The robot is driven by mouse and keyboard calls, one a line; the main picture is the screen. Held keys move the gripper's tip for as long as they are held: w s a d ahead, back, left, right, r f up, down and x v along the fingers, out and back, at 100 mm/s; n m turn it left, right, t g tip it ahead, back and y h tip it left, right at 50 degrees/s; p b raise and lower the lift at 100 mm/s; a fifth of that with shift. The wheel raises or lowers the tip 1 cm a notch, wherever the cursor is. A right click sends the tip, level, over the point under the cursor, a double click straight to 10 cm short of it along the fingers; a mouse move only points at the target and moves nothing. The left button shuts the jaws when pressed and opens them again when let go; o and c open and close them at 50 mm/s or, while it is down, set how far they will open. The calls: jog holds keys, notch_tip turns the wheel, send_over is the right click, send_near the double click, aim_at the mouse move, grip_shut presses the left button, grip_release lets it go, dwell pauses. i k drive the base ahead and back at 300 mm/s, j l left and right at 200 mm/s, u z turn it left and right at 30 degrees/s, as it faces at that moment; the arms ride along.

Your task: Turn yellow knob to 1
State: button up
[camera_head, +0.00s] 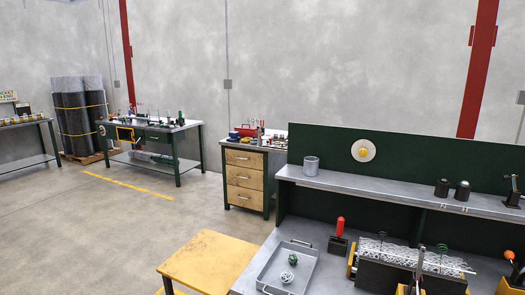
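A round pale dial with a yellow knob (363,151) at its centre is mounted on the dark green back panel (420,165), above the shelf of the workbench at right. The dial's markings and the knob's pointer are too small to read, so I cannot tell its setting. Nothing touches the knob. I cannot make out my gripper in this view.
The bench's grey shelf (390,190) holds a metal cup (311,165) left of the dial and dark cylinders at right. Below are a tray (288,268), a red-handled tool (340,228) and a wire-mesh fixture (412,257). A yellow-topped table (212,258) stands left; open floor lies beyond.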

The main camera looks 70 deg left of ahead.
aim_at(363, 152)
jog(key=u, duration=1.85)
